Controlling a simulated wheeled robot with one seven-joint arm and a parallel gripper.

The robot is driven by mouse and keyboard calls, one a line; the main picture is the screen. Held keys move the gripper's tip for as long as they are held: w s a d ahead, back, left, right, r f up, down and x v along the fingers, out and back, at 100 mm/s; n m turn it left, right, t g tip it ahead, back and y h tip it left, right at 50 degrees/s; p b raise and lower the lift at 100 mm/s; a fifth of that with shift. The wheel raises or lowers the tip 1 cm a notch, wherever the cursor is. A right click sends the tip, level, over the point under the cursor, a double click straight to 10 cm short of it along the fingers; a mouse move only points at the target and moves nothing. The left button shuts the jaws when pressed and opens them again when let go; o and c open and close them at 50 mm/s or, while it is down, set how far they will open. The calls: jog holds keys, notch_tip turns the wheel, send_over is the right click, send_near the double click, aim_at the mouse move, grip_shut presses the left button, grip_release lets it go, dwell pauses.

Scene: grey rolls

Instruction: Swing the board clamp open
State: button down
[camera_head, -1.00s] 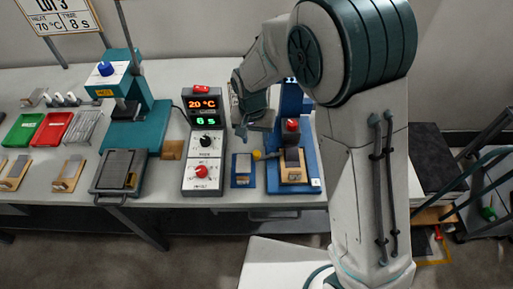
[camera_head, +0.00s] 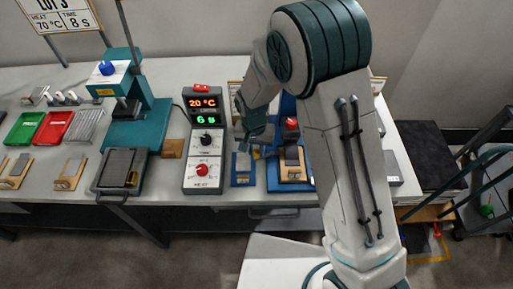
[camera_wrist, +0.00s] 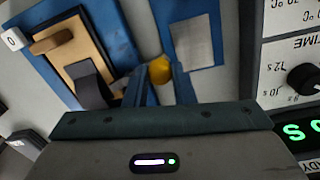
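The board clamp shows as a blue stand with a wooden-edged board (camera_head: 292,172) at its foot. In the wrist view a dark grey piece (camera_wrist: 92,85) lies over the wooden board (camera_wrist: 72,62).
Left of the clamp lies a blue pad with a grey plate (camera_wrist: 191,42). Beside it stands the control box (camera_head: 204,165) with two dials, reading 20 °C. Further left are a teal press (camera_head: 140,115), a dark tray (camera_head: 121,172), and green and red bins (camera_head: 58,127).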

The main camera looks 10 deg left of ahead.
jog(key=shift+s+d+n+b, duration=0.1)
jog(key=shift+n+b, duration=0.2)
jog(key=n+b, duration=0.1)
jog(key=s+n+b, duration=0.1)
jog(key=shift+d+f+n, duration=0.15)
jog(key=shift+d+n, duration=0.15)
jog(key=shift+d, duration=0.05)
jog(key=d+n+b, duration=0.1)
jog(key=n, duration=0.1)
jog(key=s+n+b, duration=0.1)
jog(key=n, duration=0.1)
jog(key=shift+d+n, duration=0.3)
jog(key=shift+d, duration=0.1)
jog(key=n, duration=0.1)
jog(key=d+n, duration=0.1)
jog(key=n, duration=0.1)
jog(key=shift+s+d+r+n+t, duration=0.2)
jog(key=shift+s+d+n+t, duration=0.05)
jog(key=shift+d+n+t, duration=0.05)
jog(key=shift+d+n, duration=0.45)
jog(key=shift+n, duration=0.5)
jog(key=shift+d+n, duration=0.4)
jog(key=shift+n, duration=0.55)
jog(key=shift+w, duration=0.1)
jog(key=c, duration=1.2)
grip_release()
notch_tip(320, 180, up, 14)
jog(key=shift+s, duration=0.4)
